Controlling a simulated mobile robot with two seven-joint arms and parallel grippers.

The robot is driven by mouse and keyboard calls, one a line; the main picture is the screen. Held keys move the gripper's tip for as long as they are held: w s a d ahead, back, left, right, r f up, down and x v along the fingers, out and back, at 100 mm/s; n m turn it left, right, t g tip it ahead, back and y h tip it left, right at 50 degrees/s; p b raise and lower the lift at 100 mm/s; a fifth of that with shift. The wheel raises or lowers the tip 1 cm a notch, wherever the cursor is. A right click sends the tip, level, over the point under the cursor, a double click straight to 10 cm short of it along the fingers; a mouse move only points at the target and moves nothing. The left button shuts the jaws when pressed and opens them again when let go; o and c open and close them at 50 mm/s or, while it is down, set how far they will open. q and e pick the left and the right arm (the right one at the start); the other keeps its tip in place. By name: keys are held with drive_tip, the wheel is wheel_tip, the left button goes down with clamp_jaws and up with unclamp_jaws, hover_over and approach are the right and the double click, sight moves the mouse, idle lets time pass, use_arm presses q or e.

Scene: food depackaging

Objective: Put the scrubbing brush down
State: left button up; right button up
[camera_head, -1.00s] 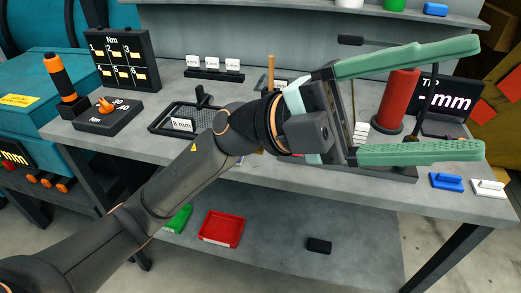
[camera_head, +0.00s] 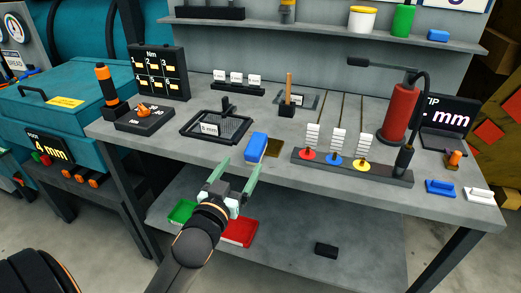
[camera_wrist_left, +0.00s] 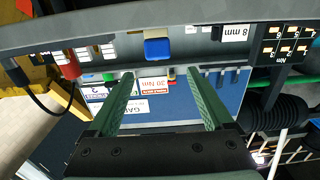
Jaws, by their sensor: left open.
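My left gripper (camera_head: 238,178) is open and empty, just in front of the bench's front edge. Its two green fingers also show apart in the left wrist view (camera_wrist_left: 162,88). A blue block (camera_head: 256,147), perhaps the scrubbing brush, lies on the bench near the front edge, just beyond the fingertips and apart from them. It also shows in the left wrist view (camera_wrist_left: 157,48). I cannot make out bristles. My right gripper is not in view.
A black mesh tray (camera_head: 187,131) stands left of the blue block. A dark rack (camera_head: 385,178) with coloured bases and white tags stands right. A blue item (camera_head: 440,187) and a white item (camera_head: 480,195) lie at the right edge. A red tray (camera_head: 240,232) is on the lower shelf.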

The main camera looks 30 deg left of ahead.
sight(254, 145)
use_arm(q)
drive_tip(key=p+x, duration=0.1)
drive_tip(key=x, duration=1.1)
drive_tip(key=shift+w+d+r, duration=0.1)
drive_tip(key=shift+w, duration=0.1)
clamp_jaws()
idle(0.4)
